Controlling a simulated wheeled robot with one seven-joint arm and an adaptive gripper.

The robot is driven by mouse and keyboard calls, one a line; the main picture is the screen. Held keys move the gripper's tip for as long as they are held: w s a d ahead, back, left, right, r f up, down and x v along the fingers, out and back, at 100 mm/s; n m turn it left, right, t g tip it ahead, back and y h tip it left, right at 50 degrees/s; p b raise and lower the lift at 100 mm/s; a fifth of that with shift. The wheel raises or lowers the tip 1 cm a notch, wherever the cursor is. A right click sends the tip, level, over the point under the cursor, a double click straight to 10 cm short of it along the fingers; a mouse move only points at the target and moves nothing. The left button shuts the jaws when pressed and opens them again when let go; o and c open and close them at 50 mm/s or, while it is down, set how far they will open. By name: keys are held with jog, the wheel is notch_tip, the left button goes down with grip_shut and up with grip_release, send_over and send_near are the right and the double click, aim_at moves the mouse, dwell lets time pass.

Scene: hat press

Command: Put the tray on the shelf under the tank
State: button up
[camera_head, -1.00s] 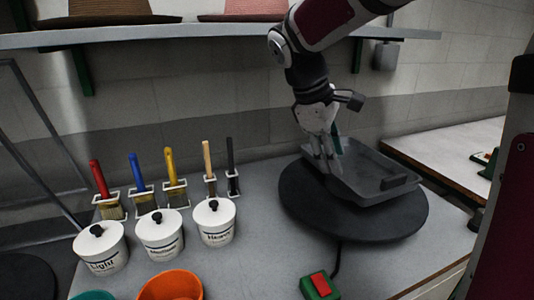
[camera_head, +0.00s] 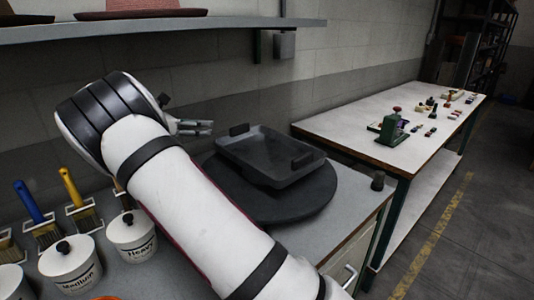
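The dark grey tray (camera_head: 268,158), shallow with a raised block-like handle at each end, rests on a round black plate (camera_head: 310,200) on the grey workbench. It looks empty. My gripper (camera_head: 208,128) is behind the tray's left end, mostly hidden by my own white arm. Its fingertips point right and look apart from the near handle (camera_head: 240,129). The fingers are small and seen edge-on, so their opening is unclear. I see no tank and cannot pick out a shelf under one.
White lidded pots (camera_head: 132,236) and brushes stand left on the bench. A wall shelf (camera_head: 170,28) with hats runs above. To the right is a white-topped table (camera_head: 400,110) with a green device (camera_head: 392,127), small items and a lower shelf (camera_head: 415,205). Floor at right is clear.

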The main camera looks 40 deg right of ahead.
send_near(239, 126)
jog(key=d, duration=0.1)
jog(key=d+f, duration=0.1)
jog(key=w+d, duration=0.1)
jog(key=shift+d+f, duration=0.3)
jog(key=x, duration=0.3)
jog(key=p+x, duration=0.1)
jog(key=shift+s+d+r, duration=0.15)
jog(key=shift+s+d, duration=0.15)
jog(key=shift+s, duration=0.1)
jog(key=shift+w+d, duration=0.1)
jog(key=shift+d, duration=0.2)
grip_shut()
